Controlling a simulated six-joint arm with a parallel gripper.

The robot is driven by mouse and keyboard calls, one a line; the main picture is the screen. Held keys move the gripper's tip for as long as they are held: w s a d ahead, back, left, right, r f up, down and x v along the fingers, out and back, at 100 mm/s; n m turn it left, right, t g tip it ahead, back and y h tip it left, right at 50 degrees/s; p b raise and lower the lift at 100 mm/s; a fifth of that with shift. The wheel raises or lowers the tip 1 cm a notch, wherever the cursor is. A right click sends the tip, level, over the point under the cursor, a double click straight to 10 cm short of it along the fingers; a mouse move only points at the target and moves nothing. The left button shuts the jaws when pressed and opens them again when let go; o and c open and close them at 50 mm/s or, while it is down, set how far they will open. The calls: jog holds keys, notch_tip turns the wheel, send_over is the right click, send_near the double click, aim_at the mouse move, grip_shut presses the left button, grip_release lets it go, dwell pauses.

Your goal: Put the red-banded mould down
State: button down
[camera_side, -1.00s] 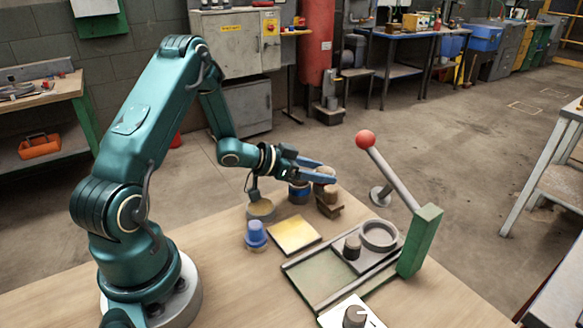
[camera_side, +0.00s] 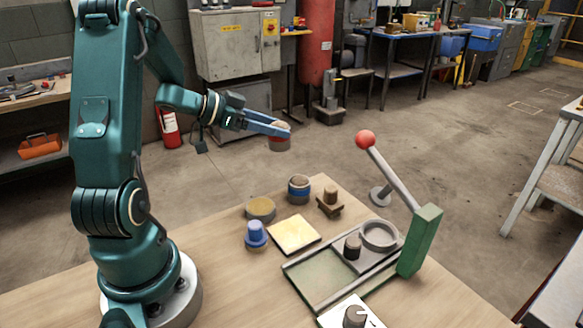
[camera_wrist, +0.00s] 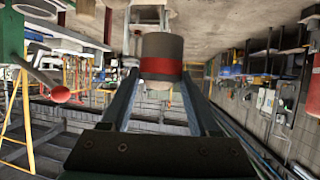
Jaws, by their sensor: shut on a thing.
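The red-banded mould (camera_side: 280,139) is a grey cylinder with a red band. My gripper (camera_side: 284,133) is shut on it and holds it in the air, well above the table and towards its back edge. In the wrist view the mould (camera_wrist: 162,58) sits between the two long fingers, with its red band across the lower part of its body. A blue-banded mould (camera_side: 298,190) stands on the table below, apart from the gripper.
The wooden table (camera_side: 215,262) also holds a round tan-topped dish (camera_side: 261,209), a blue stepped piece (camera_side: 256,234), a yellow plate (camera_side: 294,235), a brown stamp (camera_side: 330,201) and a green press (camera_side: 420,240) with a red-knobbed lever (camera_side: 365,140).

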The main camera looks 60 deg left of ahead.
jog(key=shift+s+a+r, duration=0.15)
jog(key=shift+s+r, duration=0.1)
jog(key=shift+r, duration=0.1)
jog(key=s+d+r+m+g+h, duration=0.2)
jog(key=s+d+m+g+h, duration=0.4)
jog(key=s+m+g+h, duration=0.5)
jog(key=m+t+y, duration=0.1)
jog(key=t, duration=0.1)
send_over(288, 229)
notch_tip(288, 229, down, 8)
jog(key=shift+r, duration=0.15)
jog(key=shift+f, duration=2)
jog(key=shift+f, duration=0.1)
jog(key=shift+c, duration=0.7)
grip_release()
